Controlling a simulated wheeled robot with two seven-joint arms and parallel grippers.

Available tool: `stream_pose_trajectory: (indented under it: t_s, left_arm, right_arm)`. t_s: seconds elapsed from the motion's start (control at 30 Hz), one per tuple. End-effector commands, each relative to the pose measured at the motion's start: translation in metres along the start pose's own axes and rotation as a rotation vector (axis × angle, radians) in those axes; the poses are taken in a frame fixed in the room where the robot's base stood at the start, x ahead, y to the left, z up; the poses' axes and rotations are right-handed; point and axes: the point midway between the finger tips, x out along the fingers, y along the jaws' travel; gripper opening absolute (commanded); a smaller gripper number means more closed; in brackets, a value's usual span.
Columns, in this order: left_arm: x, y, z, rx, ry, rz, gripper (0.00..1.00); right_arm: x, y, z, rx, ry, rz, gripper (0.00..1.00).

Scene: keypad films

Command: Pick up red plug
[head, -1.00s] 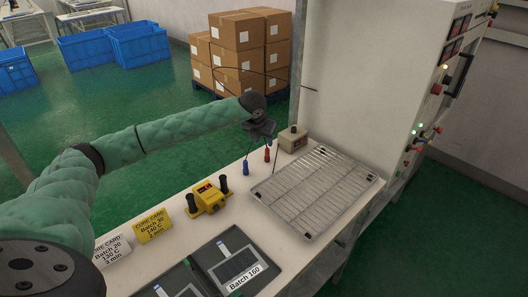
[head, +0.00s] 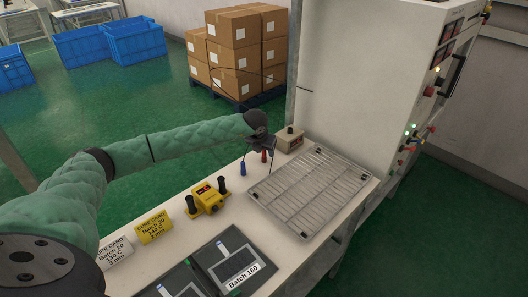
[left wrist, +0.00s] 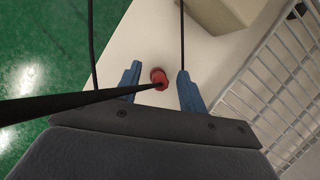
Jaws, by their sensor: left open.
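The red plug (head: 264,156) stands on the bench near its back edge, partly hidden by my left gripper (head: 261,146) in the head view. In the left wrist view the red plug (left wrist: 159,76) shows between the two blue fingertips of my left gripper (left wrist: 158,88), clear of both. A dark lead runs from the plug toward the left of that view. The left gripper is open, pointing down over the plug. My right gripper is not seen.
A beige box with a black knob (head: 290,139) stands close behind the red plug. A wire rack (head: 312,190) lies to the right. A yellow device (head: 208,200), cards (head: 154,227) and dark trays (head: 236,264) are nearer. Thin leads hang around the gripper.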

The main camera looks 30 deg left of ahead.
Motion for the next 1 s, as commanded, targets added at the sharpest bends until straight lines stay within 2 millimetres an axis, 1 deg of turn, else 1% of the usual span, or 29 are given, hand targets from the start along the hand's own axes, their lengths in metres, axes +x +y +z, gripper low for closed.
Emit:
stream_pose_trajectory:
  t_s: [0.13, 0.33, 0.47, 0.5, 0.53, 0.57, 0.87, 1.0]
  left_arm:
    - [0.0043, -0.0004, -0.0003, 0.001, 0.0, -0.001, 0.41]
    - [0.0049, -0.0002, -0.0005, 0.001, 0.0, -0.001, 0.41]
    - [0.0048, -0.0001, -0.0005, 0.001, 0.0, -0.001, 0.16]
    - [0.0047, -0.0001, -0.0005, 0.001, 0.0, 0.0, 0.08]
    - [0.0047, -0.0001, -0.0005, 0.001, 0.0, -0.001, 0.02]
    - [0.0047, -0.0001, -0.0005, 0.001, 0.0, -0.001, 0.0]
    - [0.0042, 0.0, -0.0001, 0.0, 0.0, -0.001, 0.0]
    - [0.0003, 0.0001, 0.0018, 0.0, -0.001, 0.0, 0.0]
  right_arm:
    - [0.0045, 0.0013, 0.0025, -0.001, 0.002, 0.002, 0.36]
    - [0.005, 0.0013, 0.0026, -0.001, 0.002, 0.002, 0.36]
    - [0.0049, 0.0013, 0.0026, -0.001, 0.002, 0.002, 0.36]
    - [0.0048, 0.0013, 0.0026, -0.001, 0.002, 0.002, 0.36]
    - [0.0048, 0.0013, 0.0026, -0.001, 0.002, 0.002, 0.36]
    - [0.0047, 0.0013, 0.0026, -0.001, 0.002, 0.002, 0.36]
    - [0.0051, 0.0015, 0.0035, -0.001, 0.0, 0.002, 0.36]
    - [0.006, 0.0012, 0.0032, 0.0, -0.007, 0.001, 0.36]
